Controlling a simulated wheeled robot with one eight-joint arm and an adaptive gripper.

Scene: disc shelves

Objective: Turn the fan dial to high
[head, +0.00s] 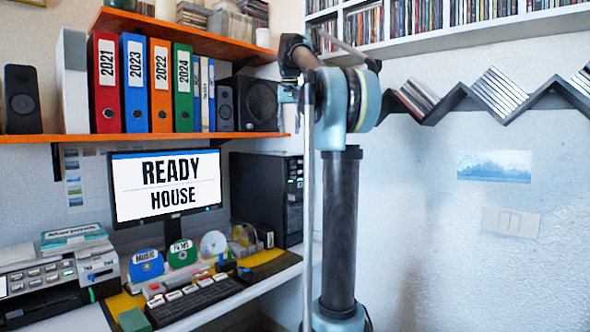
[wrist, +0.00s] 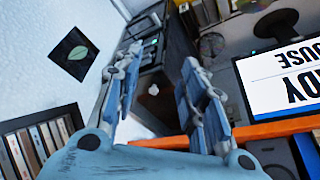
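I cannot make out a fan dial for certain in either view. A black tower unit (head: 265,195) stands right of the monitor in the head view, with small green lights on its front edge. A dark unit with small controls (wrist: 150,52) shows between my fingers in the wrist view, and a small pale round spot (wrist: 154,89) lies below it; it is too small to identify. My gripper (wrist: 161,60) has its two blue-grey fingers wide apart, with nothing held between them. It appears well short of the dark unit. The gripper is not clearly visible in the head view.
The monitor (head: 167,186) reads "READY HOUSE". Orange shelves (head: 50,138) with binders and speakers hang above the desk. Discs and a keyboard (head: 195,301) crowd the desk. A zigzag shelf (head: 455,101) and switch plate (head: 510,222) are on the right wall.

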